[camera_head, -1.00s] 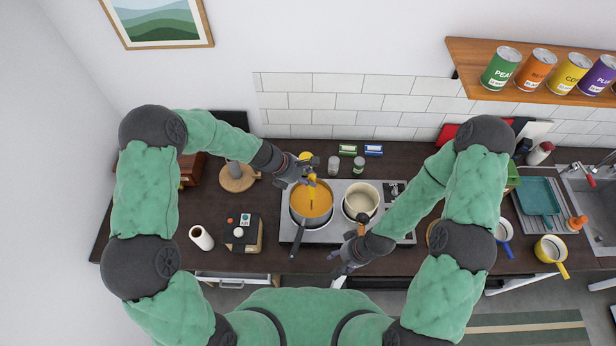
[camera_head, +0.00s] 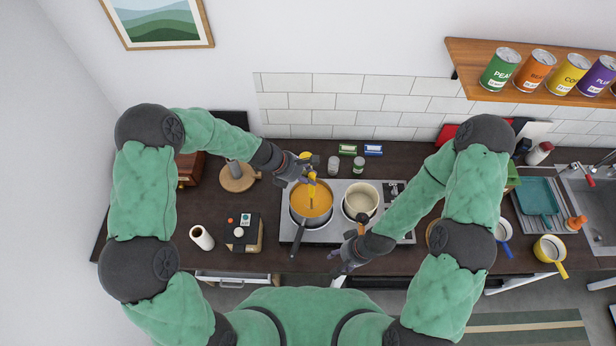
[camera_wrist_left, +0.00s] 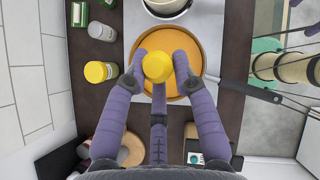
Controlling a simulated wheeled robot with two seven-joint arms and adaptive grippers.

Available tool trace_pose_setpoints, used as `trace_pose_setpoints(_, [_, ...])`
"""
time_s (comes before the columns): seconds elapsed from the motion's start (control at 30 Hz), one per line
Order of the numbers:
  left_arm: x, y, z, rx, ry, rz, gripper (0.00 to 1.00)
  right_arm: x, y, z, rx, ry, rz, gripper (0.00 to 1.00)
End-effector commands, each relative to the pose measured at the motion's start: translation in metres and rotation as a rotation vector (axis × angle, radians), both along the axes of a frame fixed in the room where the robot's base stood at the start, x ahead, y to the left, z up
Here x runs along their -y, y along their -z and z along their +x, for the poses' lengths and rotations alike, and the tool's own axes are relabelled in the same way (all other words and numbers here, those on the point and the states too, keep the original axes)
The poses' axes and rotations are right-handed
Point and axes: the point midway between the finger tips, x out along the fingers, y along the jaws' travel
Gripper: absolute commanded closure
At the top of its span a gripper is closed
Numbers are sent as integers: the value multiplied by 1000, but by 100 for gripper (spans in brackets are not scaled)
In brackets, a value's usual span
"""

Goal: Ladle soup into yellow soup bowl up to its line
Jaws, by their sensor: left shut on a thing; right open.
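My left gripper (camera_head: 308,178) is shut on the yellow ladle (camera_head: 312,190) above the pot of orange soup (camera_head: 318,206). In the left wrist view, the ladle's yellow handle end (camera_wrist_left: 157,67) sits between my purple fingers, over the soup (camera_wrist_left: 190,45). The ladle's scoop is not clearly visible, so I cannot tell how deep it is. A yellow bowl-like vessel with a handle (camera_head: 549,248) stands at the right of the counter; its fill line cannot be made out. My right gripper (camera_head: 345,262) is open and empty, low over the counter's front edge, right of the pot's handle.
A cream pot (camera_head: 361,198) stands right of the soup pot on the hob (camera_head: 338,187). The soup pot's dark handle (camera_head: 294,245) points to the front. Spice jars (camera_head: 358,164) stand behind. A blue-handled vessel (camera_head: 503,230) is at right.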

Motion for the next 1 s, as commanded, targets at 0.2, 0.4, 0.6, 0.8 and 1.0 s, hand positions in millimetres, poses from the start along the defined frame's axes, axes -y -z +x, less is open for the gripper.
trace_pose_setpoints(0.2, [0, -20, -3, 16, 1, 1, 100, 0, -10, 0, 0, 0, 0, 49])
trace_pose_setpoints(0.4, [0, -35, -5, 29, 1, 1, 100, 0, -16, 0, 0, 0, 0, 49])
trace_pose_setpoints(0.6, [0, -50, -7, 43, 2, 2, 100, 0, -18, 0, 0, 0, 0, 49])
trace_pose_setpoints(0.8, [0, -66, -9, 56, 0, 2, 100, 0, -18, 0, 0, 0, 0, 49])
trace_pose_setpoints(1.0, [0, -81, -11, 69, 2, 3, 100, 0, -18, 0, 0, 0, 0, 49])
